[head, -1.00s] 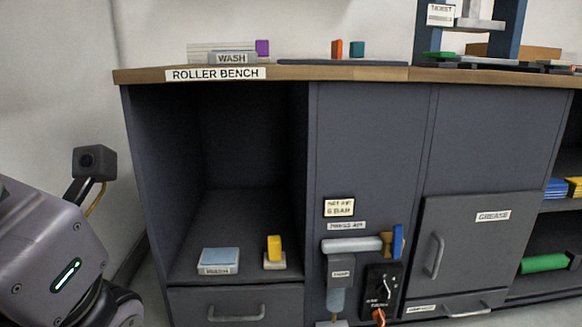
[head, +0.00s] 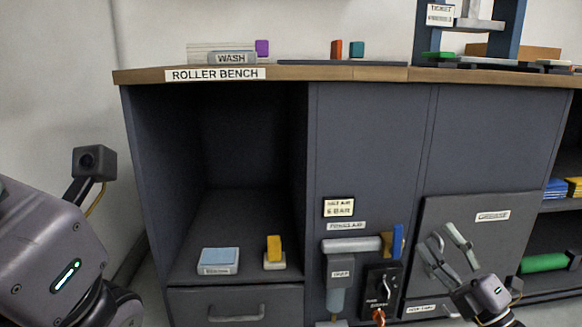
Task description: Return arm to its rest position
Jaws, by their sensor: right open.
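My right gripper (head: 448,252) shows at the lower right, in front of the grey grease door (head: 492,240). Its fingers are apart, point up and to the left, and hold nothing. It covers the door's handle and part of the drawer below. My left arm (head: 50,245) comes in at the lower left edge; its gripper is not in the picture.
The roller bench (head: 360,73) fills the middle, with a wash tray and small coloured blocks on top. Its open bay holds a light blue pad (head: 219,257) and a yellow block (head: 274,247). An air regulator (head: 340,271) and black switch box (head: 381,286) stick out left of my right gripper.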

